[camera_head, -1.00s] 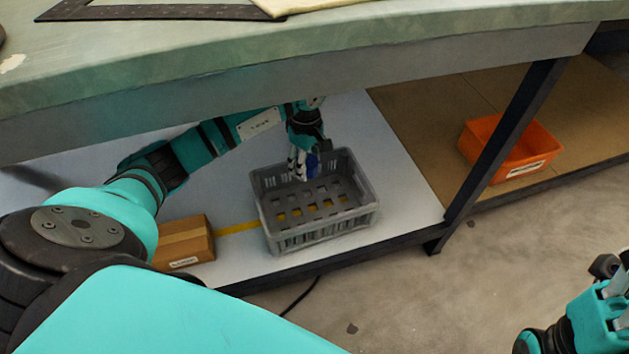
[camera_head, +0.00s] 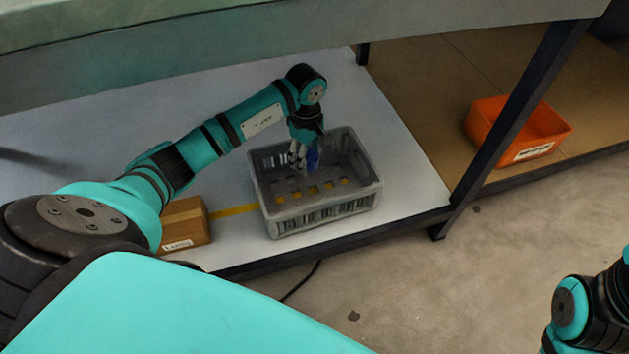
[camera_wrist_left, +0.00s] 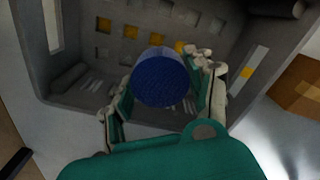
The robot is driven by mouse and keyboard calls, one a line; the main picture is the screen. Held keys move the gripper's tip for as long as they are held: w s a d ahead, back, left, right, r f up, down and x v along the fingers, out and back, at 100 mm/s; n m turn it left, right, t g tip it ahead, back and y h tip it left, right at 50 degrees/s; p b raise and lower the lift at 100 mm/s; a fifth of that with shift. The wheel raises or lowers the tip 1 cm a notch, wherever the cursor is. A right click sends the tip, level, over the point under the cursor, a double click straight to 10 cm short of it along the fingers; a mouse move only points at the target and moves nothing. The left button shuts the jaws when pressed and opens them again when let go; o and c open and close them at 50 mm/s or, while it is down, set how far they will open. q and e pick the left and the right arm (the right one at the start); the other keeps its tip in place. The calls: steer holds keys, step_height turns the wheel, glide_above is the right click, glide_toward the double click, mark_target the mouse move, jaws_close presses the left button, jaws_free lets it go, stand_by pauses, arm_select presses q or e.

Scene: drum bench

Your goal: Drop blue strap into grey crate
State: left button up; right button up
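The blue strap (camera_wrist_left: 160,80), a rolled cylinder, sits between the fingers of my left gripper (camera_wrist_left: 165,90) in the left wrist view. The fingers appear closed on its sides. In the head view my left gripper (camera_head: 303,158) points down into the opening of the grey crate (camera_head: 322,219), with the blue strap (camera_head: 313,158) partly hidden beside the fingers. The crate's slotted floor shows below the strap in the wrist view, and the strap looks clear of it. Of my right arm only a part shows at the lower right; its fingers are out of view.
The crate stands on a pale lower shelf (camera_head: 410,195) under the bench top (camera_head: 200,60). A cardboard box (camera_head: 186,222) is left of the crate. An orange bin (camera_head: 530,140) stands on the brown shelf at the right, behind a dark bench leg (camera_head: 510,125).

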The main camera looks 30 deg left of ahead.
arm_select(q)
steer(key=o, duration=0.5)
steer(key=shift+c, duration=0.2)
step_height(320, 180, up, 12)
stand_by(0.5)
